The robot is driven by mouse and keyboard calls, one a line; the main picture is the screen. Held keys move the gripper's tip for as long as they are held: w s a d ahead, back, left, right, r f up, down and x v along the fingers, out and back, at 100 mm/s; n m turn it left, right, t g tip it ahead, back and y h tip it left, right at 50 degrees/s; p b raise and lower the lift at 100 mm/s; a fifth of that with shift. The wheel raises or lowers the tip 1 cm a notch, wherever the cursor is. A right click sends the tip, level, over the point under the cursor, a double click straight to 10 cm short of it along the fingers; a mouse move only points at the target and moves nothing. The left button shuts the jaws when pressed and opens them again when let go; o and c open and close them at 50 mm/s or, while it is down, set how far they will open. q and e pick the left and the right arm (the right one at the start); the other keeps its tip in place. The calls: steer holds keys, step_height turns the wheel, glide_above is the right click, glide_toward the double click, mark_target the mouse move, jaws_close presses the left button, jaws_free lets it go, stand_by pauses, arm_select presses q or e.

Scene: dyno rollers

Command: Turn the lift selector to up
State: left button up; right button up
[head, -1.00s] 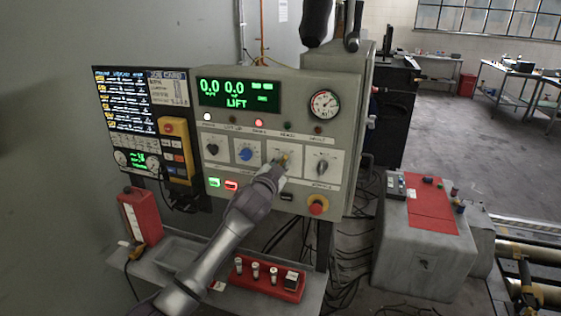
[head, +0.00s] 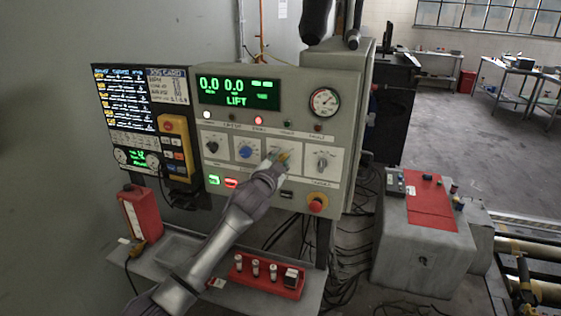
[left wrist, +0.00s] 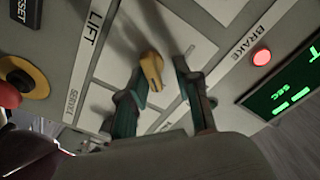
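The lift selector is a yellow knob (head: 285,156) on a white plate in the middle of the grey control panel (head: 345,95), under the green display reading LIFT. My left gripper (head: 276,161) is at this knob and hides part of its plate. In the left wrist view the yellow knob (left wrist: 152,70) stands between the two dark fingers of the left gripper (left wrist: 160,78). The fingers are apart, one on each side, with a gap at the right finger; contact at the left finger is unclear. The LIFT label (left wrist: 95,25) is beside the plate. No right gripper shows.
A blue knob (head: 245,152) and a black knob (head: 212,147) are left of the selector; another knob (head: 322,161) is to its right. A red emergency button (head: 317,203) sits below right. A shelf with a red tool holder (head: 268,277) lies below the arm.

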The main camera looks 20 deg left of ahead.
arm_select(q)
steer(key=shift+w+d+f, duration=0.1)
steer(key=shift+d+f, duration=0.1)
steer(key=shift+f, duration=0.15)
steer(key=shift+s, duration=0.3)
steer(key=s, duration=1.1)
steer(key=shift+s+a, duration=0.2)
